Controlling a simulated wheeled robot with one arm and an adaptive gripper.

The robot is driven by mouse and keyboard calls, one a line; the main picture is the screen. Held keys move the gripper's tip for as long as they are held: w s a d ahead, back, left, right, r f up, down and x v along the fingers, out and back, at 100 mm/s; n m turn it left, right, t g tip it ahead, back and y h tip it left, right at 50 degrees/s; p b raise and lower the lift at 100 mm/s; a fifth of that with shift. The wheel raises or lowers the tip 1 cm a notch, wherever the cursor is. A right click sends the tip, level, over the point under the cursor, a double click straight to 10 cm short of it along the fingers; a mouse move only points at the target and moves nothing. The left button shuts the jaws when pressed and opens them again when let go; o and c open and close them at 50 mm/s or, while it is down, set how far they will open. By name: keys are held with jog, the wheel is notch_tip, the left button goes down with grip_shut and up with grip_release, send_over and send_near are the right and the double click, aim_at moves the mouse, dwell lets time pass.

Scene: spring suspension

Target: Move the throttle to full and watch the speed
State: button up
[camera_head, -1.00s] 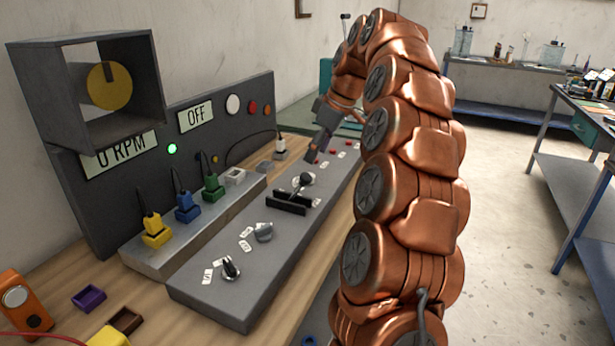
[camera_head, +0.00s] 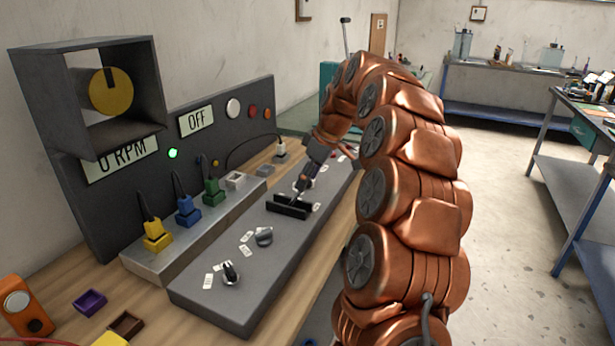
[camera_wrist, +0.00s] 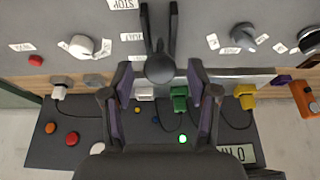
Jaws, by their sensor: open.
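The throttle is a lever with a dark round knob (camera_wrist: 160,68), standing in a black slotted bracket (camera_head: 289,206) on the sloped grey console (camera_head: 240,290). In the wrist view the bracket (camera_wrist: 146,30) runs up from the knob, and a STOP label (camera_wrist: 124,4) lies at its upper end. My gripper (camera_head: 301,187) is low over the lever. In the wrist view its open fingers (camera_wrist: 159,76) stand either side of the knob; I cannot tell if they touch it.
A green lamp (camera_head: 172,153) is lit on the panel. Rotary knobs (camera_head: 264,236) (camera_head: 230,272) sit on the console near the lever. Yellow (camera_head: 156,238), blue (camera_head: 187,212) and green (camera_head: 212,193) plugs stand on the ledge behind. A yellow disc (camera_head: 111,92) is in the open housing.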

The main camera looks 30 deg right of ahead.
jog(key=shift+c, duration=0.3)
grip_shut()
dwell(0.3)
